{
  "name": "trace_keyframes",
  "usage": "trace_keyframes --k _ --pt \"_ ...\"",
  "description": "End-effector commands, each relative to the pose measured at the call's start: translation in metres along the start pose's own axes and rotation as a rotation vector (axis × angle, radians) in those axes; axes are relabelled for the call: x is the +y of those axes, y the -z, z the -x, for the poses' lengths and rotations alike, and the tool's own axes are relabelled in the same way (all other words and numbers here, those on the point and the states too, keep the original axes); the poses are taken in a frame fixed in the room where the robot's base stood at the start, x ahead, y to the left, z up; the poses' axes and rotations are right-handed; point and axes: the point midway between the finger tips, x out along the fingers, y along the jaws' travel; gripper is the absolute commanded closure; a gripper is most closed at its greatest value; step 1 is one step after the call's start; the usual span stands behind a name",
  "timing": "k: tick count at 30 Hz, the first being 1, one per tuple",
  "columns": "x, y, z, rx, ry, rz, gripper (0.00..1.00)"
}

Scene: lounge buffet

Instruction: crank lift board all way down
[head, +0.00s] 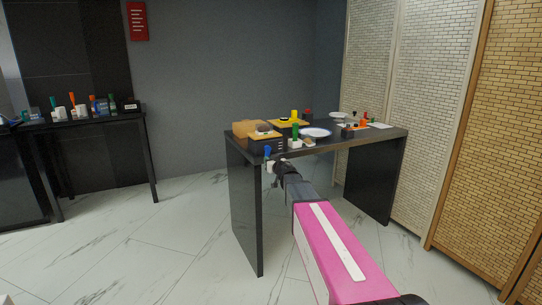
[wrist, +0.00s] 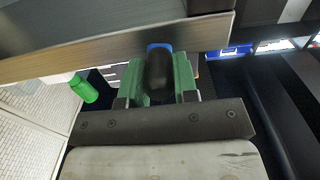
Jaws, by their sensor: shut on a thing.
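My gripper (head: 273,165) is at the near edge of the dark table (head: 250,215). In the wrist view, its two green fingers (wrist: 158,80) are shut around a dark rounded crank knob (wrist: 160,72) with blue behind it. In the head view a small blue piece (head: 267,151) stands right at my gripper, beside the table edge. The crank's arm and shaft are mostly hidden by the fingers. An orange-tan block (head: 243,129) and a flat yellow board (head: 288,123) lie on the table behind; I cannot tell which part is the lift board or its height.
A white plate (head: 315,132), a green upright piece (head: 295,131) and several small items crowd the tabletop. The table edge (wrist: 110,50) passes close above my fingers in the wrist view. A screen (head: 415,90) stands right; another dark table (head: 90,121) stands left. Floor between is clear.

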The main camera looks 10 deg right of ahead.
Motion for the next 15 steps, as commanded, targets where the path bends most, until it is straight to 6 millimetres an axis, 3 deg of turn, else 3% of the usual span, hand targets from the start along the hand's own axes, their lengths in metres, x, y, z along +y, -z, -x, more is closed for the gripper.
trace_keyframes --k 10,15 --pt "-0.003 0.001 0.000 0.001 0.001 0.000 0.99" --pt "-0.013 0.007 0.000 0.002 0.003 0.000 0.99"
